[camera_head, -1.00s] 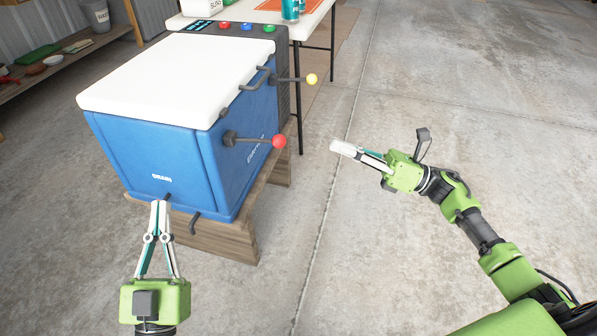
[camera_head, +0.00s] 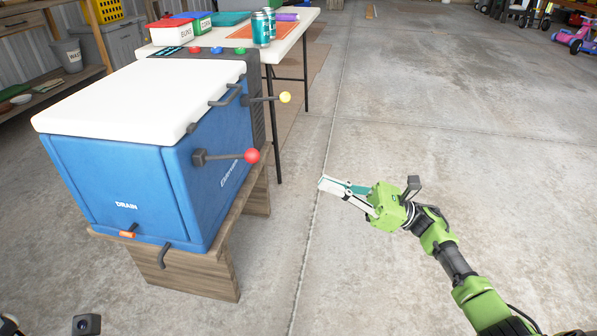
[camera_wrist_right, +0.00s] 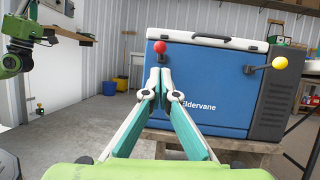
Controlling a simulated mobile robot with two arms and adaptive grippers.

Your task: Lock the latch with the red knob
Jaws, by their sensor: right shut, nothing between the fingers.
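The blue cooler (camera_head: 115,190) with a white lid stands on a wooden stand. The latch with the red knob (camera_head: 252,156) is on its right-hand side, its dark rod sticking outward from a pivot. In the right wrist view the red knob (camera_wrist_right: 160,47) appears just above my fingertips. My right gripper (camera_head: 323,184) is shut and empty, out to the right of the knob with a visible gap. Its fingertips meet in the right wrist view (camera_wrist_right: 160,72) and hide part of the latch. My left gripper's fingers are not visible; only bits of that arm show at the lower left.
A second latch with a yellow knob (camera_head: 285,97) is farther back on the same side. A white table (camera_head: 290,35) with cans and boxes stands behind the cooler. A dark handle (camera_head: 163,255) and an orange piece (camera_head: 127,234) are low at the front.

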